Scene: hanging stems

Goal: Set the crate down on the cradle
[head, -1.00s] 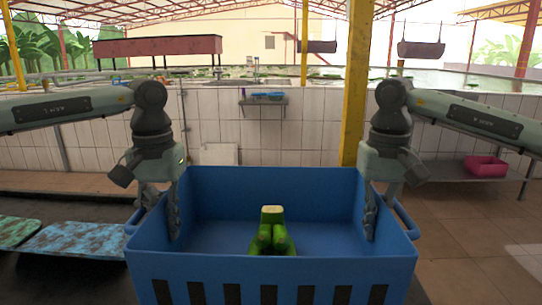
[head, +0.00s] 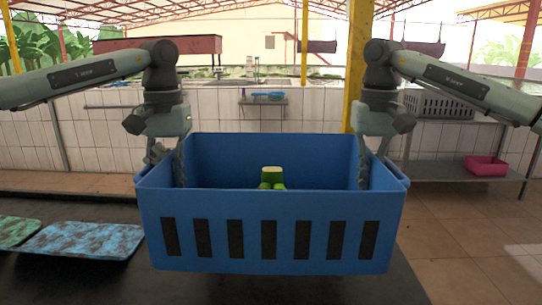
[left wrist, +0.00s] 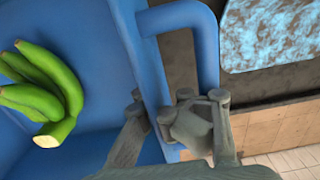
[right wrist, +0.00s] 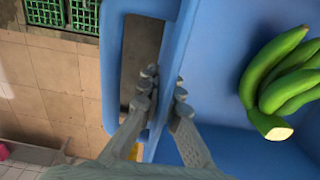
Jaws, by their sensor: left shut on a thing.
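The blue crate (head: 270,232) with dark slots in its front hangs level in the head view, held from both sides. Green bananas (head: 272,177) lie inside it and also show in the left wrist view (left wrist: 42,88) and right wrist view (right wrist: 282,80). My left gripper (head: 170,167) is shut on the crate's left side wall, beside the handle (left wrist: 205,45). My right gripper (right wrist: 163,92) has one finger on each side of the right wall and looks shut on it. I cannot make out the cradle; the crate hides what is directly behind and beneath it.
A dark tabletop (head: 110,285) spreads below the crate. Blue-green mottled pads (head: 85,240) lie at left. A grey slotted crate (head: 438,104) stands on a bench at right, with a pink tub (head: 485,166) on its lower shelf. A yellow post (head: 357,70) rises behind.

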